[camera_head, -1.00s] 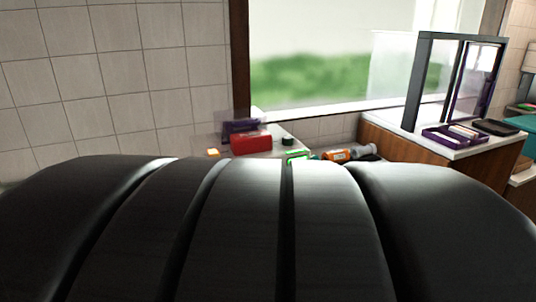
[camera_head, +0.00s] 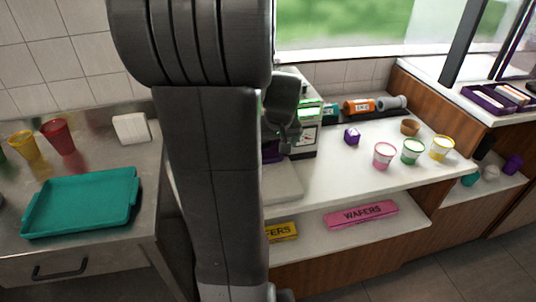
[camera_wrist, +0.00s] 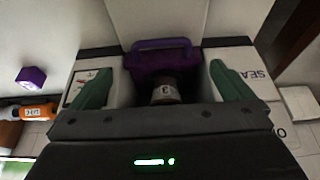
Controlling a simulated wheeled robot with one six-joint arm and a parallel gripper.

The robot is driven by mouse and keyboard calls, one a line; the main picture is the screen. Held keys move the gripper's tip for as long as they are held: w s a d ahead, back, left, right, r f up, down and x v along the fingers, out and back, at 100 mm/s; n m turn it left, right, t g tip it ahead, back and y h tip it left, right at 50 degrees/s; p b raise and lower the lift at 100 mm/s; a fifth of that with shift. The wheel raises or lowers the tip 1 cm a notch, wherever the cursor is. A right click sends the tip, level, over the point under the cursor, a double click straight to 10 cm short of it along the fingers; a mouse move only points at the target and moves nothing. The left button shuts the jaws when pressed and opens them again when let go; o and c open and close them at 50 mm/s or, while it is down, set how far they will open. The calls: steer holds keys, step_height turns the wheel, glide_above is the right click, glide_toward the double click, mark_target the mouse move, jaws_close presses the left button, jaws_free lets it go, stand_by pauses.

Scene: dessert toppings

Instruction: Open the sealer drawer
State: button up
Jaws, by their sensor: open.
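The sealer (camera_head: 309,126) is a white and black machine on the counter. A purple drawer shows at its front, partly hidden behind my arm. In the head view my gripper (camera_head: 285,112) is over the sealer. How far out the drawer is, I cannot tell.
A pink wafers box (camera_head: 361,214) lies on the lower shelf. A teal tray (camera_head: 30,222) is at left.

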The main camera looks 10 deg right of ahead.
steer(key=x, duration=0.8)
steer(key=shift+f, duration=0.3)
steer(key=c, duration=1.1)
steer(key=s+b, duration=0.1)
steer(key=s, duration=0.4)
steer(key=s+b, duration=0.1)
steer(key=s, duration=0.4)
steer(key=s+b, duration=0.2)
steer(key=s, duration=0.4)
steer(key=shift+d, duration=0.25)
steer(key=o, duration=1.1)
steer(key=shift+r, duration=0.15)
